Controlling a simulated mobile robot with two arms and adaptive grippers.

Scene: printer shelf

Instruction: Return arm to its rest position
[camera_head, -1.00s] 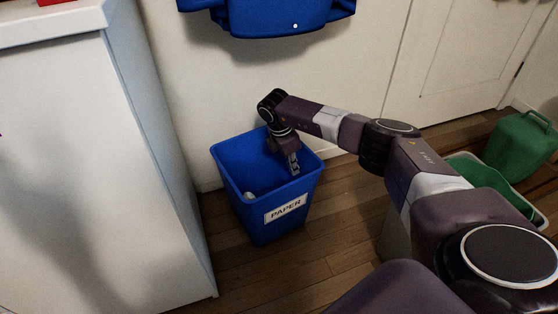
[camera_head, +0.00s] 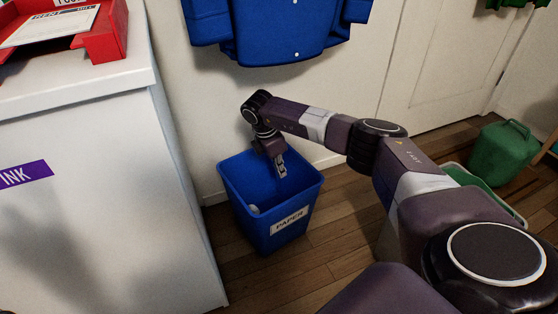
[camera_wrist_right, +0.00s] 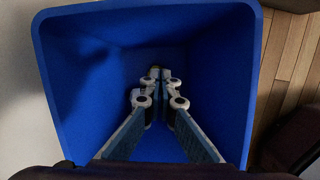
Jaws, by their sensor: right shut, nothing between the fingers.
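My right arm reaches out from the lower right in the head view. Its gripper (camera_head: 281,168) points down over the mouth of the blue bin labelled PAPER (camera_head: 290,222). In the right wrist view the gripper (camera_wrist_right: 160,75) has its fingertips together with nothing between them, and the bin's blue walls (camera_wrist_right: 225,60) surround it. My left gripper is in neither view.
A white cabinet (camera_head: 100,200) stands on the left with a red tray (camera_head: 105,40) on top. A blue garment (camera_head: 280,30) hangs on the wall above the bin. A green can (camera_head: 503,152) and a green-lined container (camera_head: 475,180) stand at the right. Some wooden floor is bare.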

